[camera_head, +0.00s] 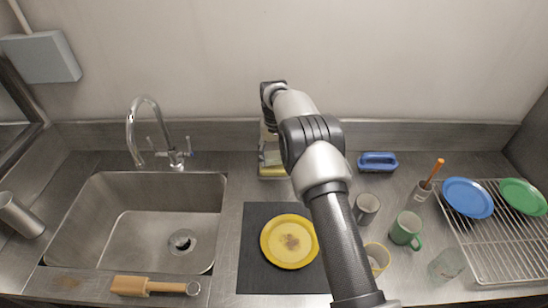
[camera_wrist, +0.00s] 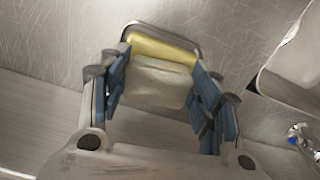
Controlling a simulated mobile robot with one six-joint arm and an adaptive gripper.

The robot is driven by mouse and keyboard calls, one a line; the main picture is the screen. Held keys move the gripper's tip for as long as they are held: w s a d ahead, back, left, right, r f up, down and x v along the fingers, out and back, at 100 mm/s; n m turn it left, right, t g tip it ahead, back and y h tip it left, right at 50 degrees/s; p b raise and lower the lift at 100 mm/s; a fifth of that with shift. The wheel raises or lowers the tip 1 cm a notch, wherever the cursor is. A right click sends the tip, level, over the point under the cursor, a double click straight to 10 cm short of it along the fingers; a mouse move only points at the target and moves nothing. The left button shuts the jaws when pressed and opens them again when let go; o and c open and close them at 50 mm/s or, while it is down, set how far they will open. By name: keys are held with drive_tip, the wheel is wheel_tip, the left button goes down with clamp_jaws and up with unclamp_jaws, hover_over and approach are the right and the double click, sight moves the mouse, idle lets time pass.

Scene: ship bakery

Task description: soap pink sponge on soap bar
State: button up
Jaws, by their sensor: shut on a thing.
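My gripper (camera_wrist: 160,72) shows in the wrist view with blue-padded fingers on both sides of a pale cream block (camera_wrist: 158,88), and it is shut on that block. No pink shows on the block, so I cannot tell whether it is the pink sponge. A yellow bar (camera_wrist: 163,47), which looks like the soap bar, lies just beyond the block in a grey-rimmed dish (camera_wrist: 168,25). I cannot tell whether block and bar touch. In the head view, the yellow bar (camera_head: 271,158) is at the back of the counter by the wall, partly hidden by my arm.
A sink (camera_head: 135,220) with a tap (camera_head: 133,130) is at left. A yellow plate (camera_head: 269,240) lies on a dark mat (camera_head: 252,280) in front. A blue-handled brush (camera_head: 377,160), several cups and a rack (camera_head: 490,255) with blue (camera_head: 467,198) and green (camera_head: 525,196) plates stand right.

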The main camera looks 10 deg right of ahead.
sight(274, 158)
drive_tip(key=shift+r+p, duration=1.5)
drive_tip(key=shift+r, duration=0.95)
drive_tip(key=shift+s, duration=0.15)
